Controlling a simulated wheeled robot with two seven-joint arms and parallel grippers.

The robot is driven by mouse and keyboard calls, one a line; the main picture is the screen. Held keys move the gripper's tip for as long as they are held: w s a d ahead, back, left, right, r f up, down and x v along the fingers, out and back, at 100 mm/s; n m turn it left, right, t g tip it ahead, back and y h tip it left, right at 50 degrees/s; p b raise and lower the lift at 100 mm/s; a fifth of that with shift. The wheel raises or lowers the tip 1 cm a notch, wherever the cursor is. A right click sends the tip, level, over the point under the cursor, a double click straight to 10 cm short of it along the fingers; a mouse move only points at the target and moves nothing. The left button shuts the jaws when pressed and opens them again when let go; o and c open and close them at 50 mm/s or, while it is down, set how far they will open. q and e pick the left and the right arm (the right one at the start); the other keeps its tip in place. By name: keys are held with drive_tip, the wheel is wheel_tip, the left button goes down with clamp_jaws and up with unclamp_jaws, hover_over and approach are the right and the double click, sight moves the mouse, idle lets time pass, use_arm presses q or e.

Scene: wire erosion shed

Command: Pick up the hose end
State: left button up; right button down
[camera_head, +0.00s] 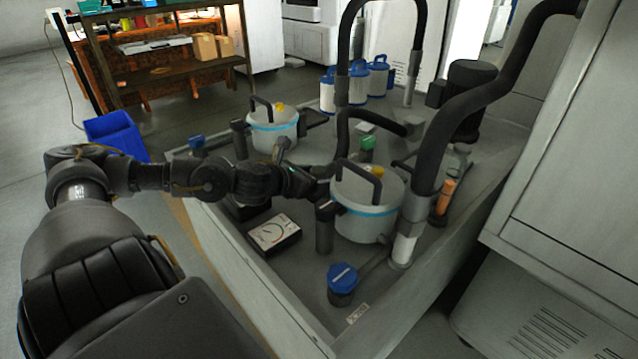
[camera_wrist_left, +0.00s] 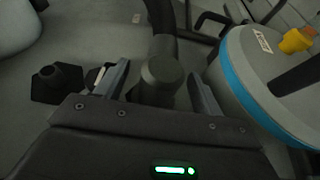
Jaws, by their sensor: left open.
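My left gripper (camera_head: 318,180) reaches in from the left, beside the near white canister (camera_head: 362,222) with a blue band. In the left wrist view the gripper (camera_wrist_left: 157,73) is open, with a dark round-topped cylinder (camera_wrist_left: 162,82) showing between its fingers. I cannot tell whether the fingers touch it or whether it is the hose end. An upright dark stub (camera_head: 324,235) stands beside the canister below the gripper. A black hose (camera_head: 343,120) comes down behind the gripper; its lower end is hidden. My right gripper is not in view.
A thick black hose (camera_head: 440,130) runs down at the right of the near canister. A machine cabinet (camera_head: 570,170) fills the right side.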

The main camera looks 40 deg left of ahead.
use_arm(q)
drive_tip(key=shift+x, duration=0.8)
clamp_jaws()
drive_tip(key=shift+r, duration=0.1)
